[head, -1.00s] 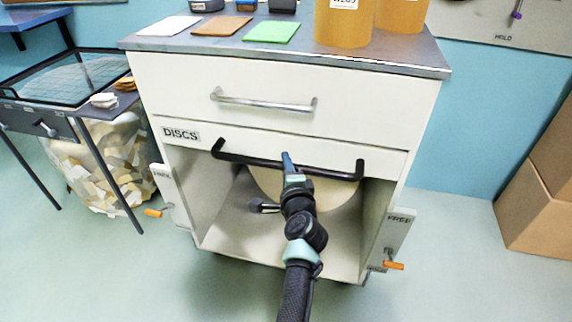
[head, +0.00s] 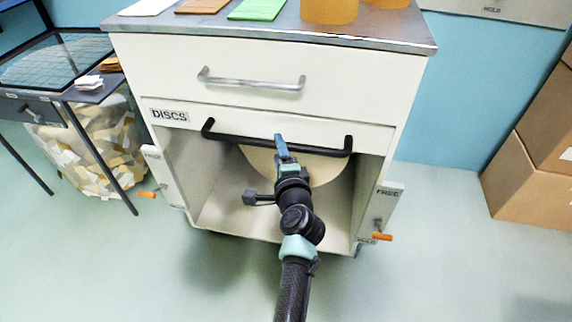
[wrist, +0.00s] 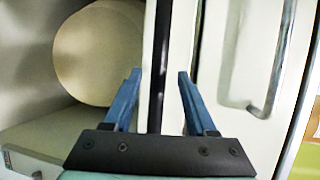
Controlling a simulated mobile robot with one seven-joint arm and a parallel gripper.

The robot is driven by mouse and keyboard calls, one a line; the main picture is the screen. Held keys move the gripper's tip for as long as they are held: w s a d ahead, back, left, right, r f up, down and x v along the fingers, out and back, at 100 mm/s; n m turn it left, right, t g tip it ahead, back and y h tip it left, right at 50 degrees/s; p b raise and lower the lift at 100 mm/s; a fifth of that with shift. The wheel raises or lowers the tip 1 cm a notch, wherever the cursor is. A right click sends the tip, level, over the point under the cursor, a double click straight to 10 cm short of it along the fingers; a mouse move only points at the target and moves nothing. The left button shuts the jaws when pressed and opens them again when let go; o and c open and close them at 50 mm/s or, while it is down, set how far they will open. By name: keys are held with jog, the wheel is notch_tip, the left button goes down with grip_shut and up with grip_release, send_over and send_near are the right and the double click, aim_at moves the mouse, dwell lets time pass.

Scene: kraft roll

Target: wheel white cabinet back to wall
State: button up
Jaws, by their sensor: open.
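The white cabinet (head: 310,75) stands in front of me with its grey top, a silver drawer handle (head: 250,80) and a drawer labelled DISCS (head: 170,116). A black bar handle (head: 225,137) spans the cabinet's front above the open lower bay. My gripper (head: 280,146) is open at this bar, near its middle. In the wrist view, the bar (wrist: 157,60) runs between the two spread blue fingers (wrist: 159,74); whether it touches either is unclear. Side panels carry orange-tipped levers, left (head: 147,194) and right (head: 382,237); FREE is legible on both panels.
A pale round disc (wrist: 100,52) sits in the cabinet's bay. A dark side table (head: 75,95) stands at left over a bag of scraps (head: 90,150). Cardboard boxes (head: 530,180) stand at right by the blue wall (head: 450,100). The floor at front right is clear.

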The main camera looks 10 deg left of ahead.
jog(key=p+v, duration=0.2)
jog(key=v, duration=0.7)
jog(key=shift+r, duration=0.1)
jog(key=d+r+n+t+h, duration=0.1)
jog(key=d+r+n+t, duration=0.2)
jog(key=r, duration=1.1)
jog(key=d+r+n+t, duration=0.15)
jog(key=r+n, duration=0.35)
jog(key=r, duration=0.9)
jog(key=s+d+r+n+t+h, duration=0.35)
jog(key=s+r, duration=0.55)
jog(key=r, duration=0.4)
jog(key=s+d+r+n+t+h, duration=0.25)
jog(key=s+r+t, duration=0.25)
jog(key=s+r, duration=0.6)
notch_tip(320, 180, up, 24)
jog(key=w+p, duration=0.2)
jog(key=p, duration=2.1)
jog(key=shift+w, duration=0.4)
